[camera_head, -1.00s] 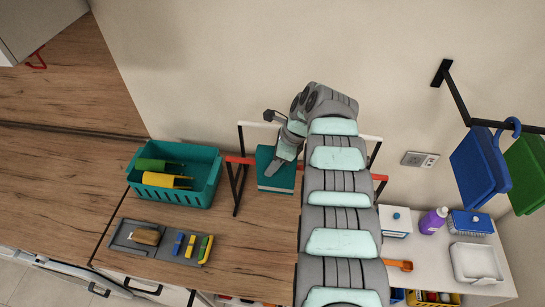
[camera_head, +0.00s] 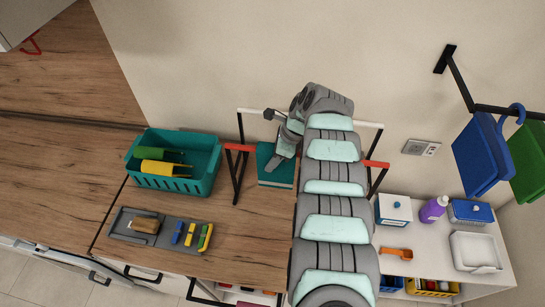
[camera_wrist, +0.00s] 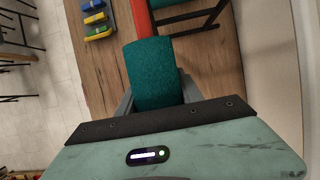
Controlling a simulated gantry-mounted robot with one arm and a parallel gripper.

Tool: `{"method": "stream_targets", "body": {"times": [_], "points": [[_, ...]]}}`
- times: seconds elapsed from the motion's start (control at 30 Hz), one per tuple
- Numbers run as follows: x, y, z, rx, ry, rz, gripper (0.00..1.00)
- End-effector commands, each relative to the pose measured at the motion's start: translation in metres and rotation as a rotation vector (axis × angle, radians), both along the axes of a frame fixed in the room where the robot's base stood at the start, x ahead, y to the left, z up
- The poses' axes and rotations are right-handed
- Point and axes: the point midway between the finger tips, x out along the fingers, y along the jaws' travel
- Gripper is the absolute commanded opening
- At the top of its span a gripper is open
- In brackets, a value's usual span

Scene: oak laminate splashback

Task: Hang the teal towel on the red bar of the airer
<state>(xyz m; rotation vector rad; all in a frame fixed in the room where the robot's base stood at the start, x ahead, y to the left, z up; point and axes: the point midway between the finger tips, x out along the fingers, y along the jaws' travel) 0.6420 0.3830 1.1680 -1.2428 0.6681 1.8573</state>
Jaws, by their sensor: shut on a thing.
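The teal towel (camera_head: 277,177) hangs at the airer in the head view, with a pale line near its lower edge. My gripper (camera_head: 284,158) is over its upper part. In the wrist view the teal towel (camera_wrist: 155,75) is held between my fingers, so my gripper is shut on it. The airer's red bar (camera_head: 239,148) runs to the towel's left side and shows again right of my arm. In the wrist view the red bar (camera_wrist: 140,18) meets the towel's far edge. The towel hides the bar there; I cannot tell whether it rests on it.
The airer's white bar (camera_head: 256,111) is behind, near the wall. A teal basket (camera_head: 205,184) with green and yellow things stands left. A grey tray (camera_head: 122,226) with a brush and coloured blocks lies in front. White box (camera_head: 394,212), purple bottle (camera_head: 432,210) and orange scoop (camera_head: 396,252) are right.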

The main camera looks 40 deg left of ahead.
Motion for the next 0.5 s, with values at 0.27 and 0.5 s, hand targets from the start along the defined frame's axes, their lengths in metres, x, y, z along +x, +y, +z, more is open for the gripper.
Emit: {"method": "stream_targets", "body": {"times": [0.27, 0.5], "points": [[0.0001, 0.0001, 0.0001, 0.0, 0.0, 0.0, 0.61], [0.0, 0.0, 0.0001, 0.0, 0.0, 0.0, 0.69]]}}
